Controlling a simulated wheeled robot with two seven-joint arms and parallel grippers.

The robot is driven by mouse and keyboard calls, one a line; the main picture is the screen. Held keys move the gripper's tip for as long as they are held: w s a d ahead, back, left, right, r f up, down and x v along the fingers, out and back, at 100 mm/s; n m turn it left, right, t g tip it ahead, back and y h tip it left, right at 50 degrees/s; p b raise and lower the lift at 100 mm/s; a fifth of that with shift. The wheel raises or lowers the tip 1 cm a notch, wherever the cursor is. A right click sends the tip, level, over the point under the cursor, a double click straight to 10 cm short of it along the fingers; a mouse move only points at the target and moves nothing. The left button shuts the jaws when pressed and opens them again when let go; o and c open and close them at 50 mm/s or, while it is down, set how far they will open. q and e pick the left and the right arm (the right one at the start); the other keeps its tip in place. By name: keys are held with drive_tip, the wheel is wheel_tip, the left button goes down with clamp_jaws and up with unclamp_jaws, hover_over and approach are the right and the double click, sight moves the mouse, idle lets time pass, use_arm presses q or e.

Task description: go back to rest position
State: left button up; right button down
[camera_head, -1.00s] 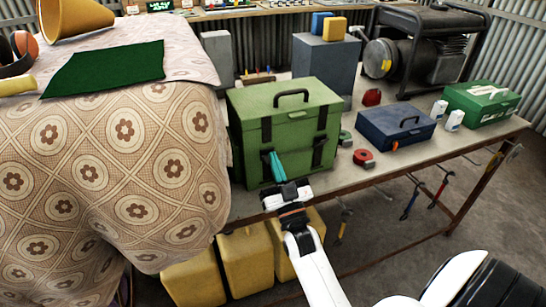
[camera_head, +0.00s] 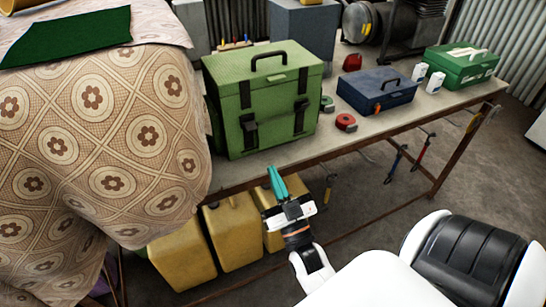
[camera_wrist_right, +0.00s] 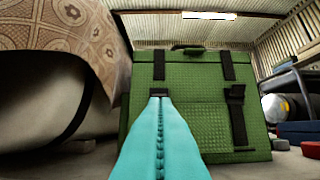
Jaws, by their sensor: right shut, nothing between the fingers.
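My right gripper (camera_head: 277,184) shows in the head view with its teal fingers closed together and empty. It is in front of the workbench's front edge, below the green case (camera_head: 262,95). In the right wrist view the shut teal fingers (camera_wrist_right: 160,108) point toward the front of the green case (camera_wrist_right: 193,100), apart from it as far as I can tell. The case stands upright on the workbench (camera_head: 345,148), with a black handle on its lid and black straps. My left gripper is not in view.
A cloth-covered surface (camera_head: 105,150) stands at left. A blue toolbox (camera_head: 377,92), a red tape roll (camera_head: 346,122) and a green box (camera_head: 461,67) sit on the bench. Yellow canisters (camera_head: 234,235) stand beneath. Tools hang from the bench's front edge.

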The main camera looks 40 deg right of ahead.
idle(0.3)
drive_tip(key=a+f+n+g+y+p, duration=0.15)
drive_tip(key=a+f+g, duration=0.3)
drive_tip(key=f, duration=0.95)
drive_tip(key=a+f+n+g+y+p, duration=0.1)
drive_tip(key=a+f+g+y, duration=0.3)
drive_tip(key=f, duration=1)
drive_tip(key=s+a+f+n+g+p, duration=0.1)
drive_tip(key=s+f+g, duration=0.6)
drive_tip(key=s+f, duration=0.7)
drive_tip(key=s+d+f+g, duration=0.1)
drive_tip(key=s+f+g, duration=0.2)
drive_tip(key=s, duration=0.6)
drive_tip(key=s+d+f+n+g+p, duration=0.1)
drive_tip(key=s+f+g, duration=0.3)
drive_tip(key=s, duration=0.6)
wheel_tip(320, 180, down, 3)
drive_tip(key=shift+d+r+p, duration=0.15)
drive_tip(key=shift+d+p, duration=0.15)
drive_tip(key=shift+d, duration=0.35)
drive_tip(key=shift+n, duration=0.25)
